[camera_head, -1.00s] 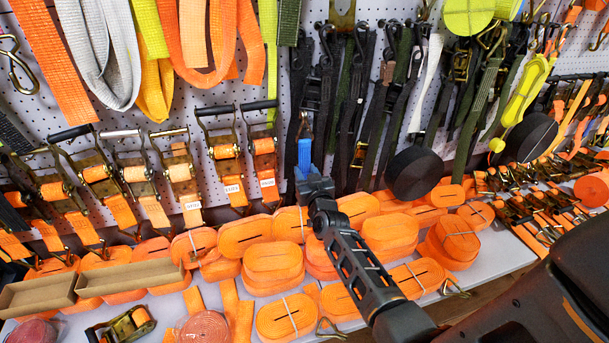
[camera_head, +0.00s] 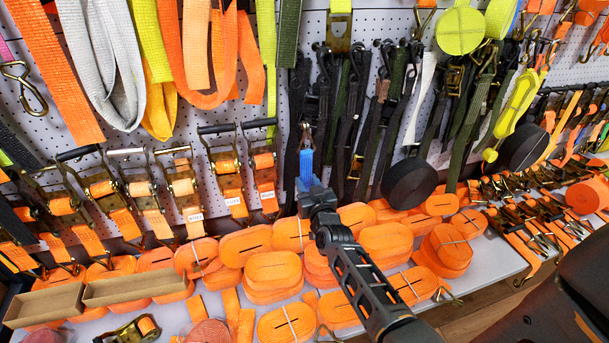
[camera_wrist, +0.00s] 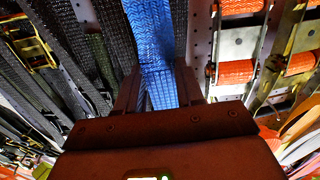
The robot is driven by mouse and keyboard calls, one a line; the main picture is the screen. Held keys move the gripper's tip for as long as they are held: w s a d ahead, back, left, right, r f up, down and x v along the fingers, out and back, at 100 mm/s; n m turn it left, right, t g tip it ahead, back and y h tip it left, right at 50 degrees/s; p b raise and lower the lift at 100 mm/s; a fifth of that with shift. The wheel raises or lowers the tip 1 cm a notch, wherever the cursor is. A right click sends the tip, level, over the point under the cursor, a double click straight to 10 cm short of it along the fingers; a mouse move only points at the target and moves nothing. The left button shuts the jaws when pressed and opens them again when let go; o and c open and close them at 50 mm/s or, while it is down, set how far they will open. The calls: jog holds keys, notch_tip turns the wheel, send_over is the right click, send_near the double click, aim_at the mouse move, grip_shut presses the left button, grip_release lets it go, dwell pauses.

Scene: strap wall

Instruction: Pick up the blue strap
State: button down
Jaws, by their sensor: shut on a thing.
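The blue strap (camera_head: 306,164) hangs upright in front of the pegboard, just beyond the end of my arm in the head view, with a metal hook above it. In the wrist view the blue strap (camera_wrist: 158,50) fills the upper middle and runs down between the fingers of my gripper (camera_wrist: 158,90). My gripper (camera_head: 309,188) is shut on the strap's lower part. The wrist body hides the strap's lower end in the wrist view.
Dark straps (camera_head: 350,110) hang close to the right, and orange ratchets (camera_head: 229,178) hang at left. Orange strap rolls (camera_head: 272,272) crowd the shelf below, with cardboard trays (camera_head: 136,283) at left. A black roll (camera_head: 409,182) stands at right.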

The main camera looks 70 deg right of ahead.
jog(key=p+v, duration=0.6)
jog(key=v, duration=2.2)
jog(key=shift+s+a, duration=0.25)
jog(key=shift+s, duration=0.1)
jog(key=shift+r, duration=0.1)
